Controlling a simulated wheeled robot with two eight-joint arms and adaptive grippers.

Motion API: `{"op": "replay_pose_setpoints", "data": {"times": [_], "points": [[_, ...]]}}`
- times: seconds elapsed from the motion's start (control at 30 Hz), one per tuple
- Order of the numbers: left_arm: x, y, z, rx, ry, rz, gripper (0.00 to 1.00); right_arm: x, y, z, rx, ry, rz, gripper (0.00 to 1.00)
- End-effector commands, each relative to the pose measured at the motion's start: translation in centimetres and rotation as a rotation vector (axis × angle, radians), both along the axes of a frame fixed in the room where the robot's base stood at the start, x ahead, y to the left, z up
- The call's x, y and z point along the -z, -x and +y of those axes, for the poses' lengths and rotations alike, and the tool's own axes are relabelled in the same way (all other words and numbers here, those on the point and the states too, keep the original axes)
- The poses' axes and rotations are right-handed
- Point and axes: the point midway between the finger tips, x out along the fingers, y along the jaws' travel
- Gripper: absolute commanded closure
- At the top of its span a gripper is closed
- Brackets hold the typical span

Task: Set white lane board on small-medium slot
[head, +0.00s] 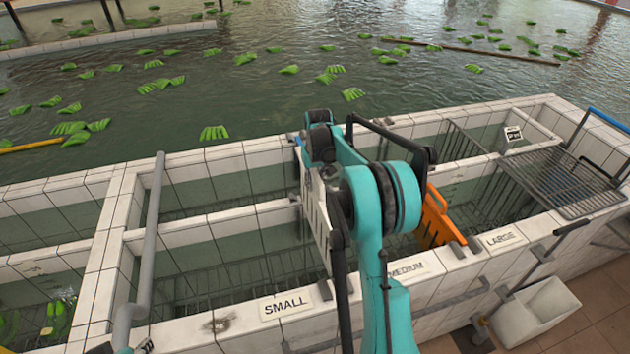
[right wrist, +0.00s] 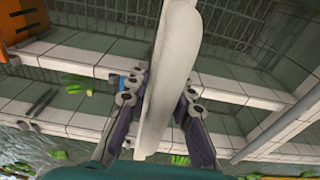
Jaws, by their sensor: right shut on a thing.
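The white lane board (head: 317,208) is between the small and medium lanes in the head view, its face roughly upright. In the right wrist view the board (right wrist: 177,55) runs between the fingers of my right gripper (right wrist: 160,98), which is shut on it. In the head view my teal right arm hides part of the board and its near end. The small label (head: 286,305) and the medium label (head: 407,269) sit on the near tiled wall. A dark slot bracket (head: 324,290) lies between them, close to the board's lower near end; whether they touch is unclear.
An orange board (head: 436,217) stands between the medium lane and the large label (head: 501,239). A wire rack (head: 568,180) lies over the right end of the tank. A grey pipe (head: 152,235) rises at the left. Banana bunches float in the far pool.

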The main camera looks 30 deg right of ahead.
Motion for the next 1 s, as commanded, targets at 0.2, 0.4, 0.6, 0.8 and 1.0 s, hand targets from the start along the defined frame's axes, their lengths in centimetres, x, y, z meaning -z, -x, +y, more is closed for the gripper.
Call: {"op": "replay_pose_setpoints", "data": {"times": [0.2,0.4,0.6,0.8,1.0], "points": [[1.4,0.0,0.0,0.0,0.0,0.0,0.6,2.2,0.0,0.0,0.0,0.0,0.0,1.0],[2.4,0.0,0.0,0.0,0.0,0.0,0.6,3.9,0.0,0.0,0.0,0.0,0.0,1.0],[3.4,0.0,0.0,0.0,0.0,0.0,0.6,5.7,0.0,0.0,0.0,0.0,0.0,1.0],[4.4,0.0,0.0,0.0,0.0,0.0,0.6,7.5,0.0,0.0,0.0,0.0,0.0,1.0],[5.4,0.0,0.0,0.0,0.0,0.0,0.6,9.2,0.0,0.0,0.0,0.0,0.0,1.0]]}}
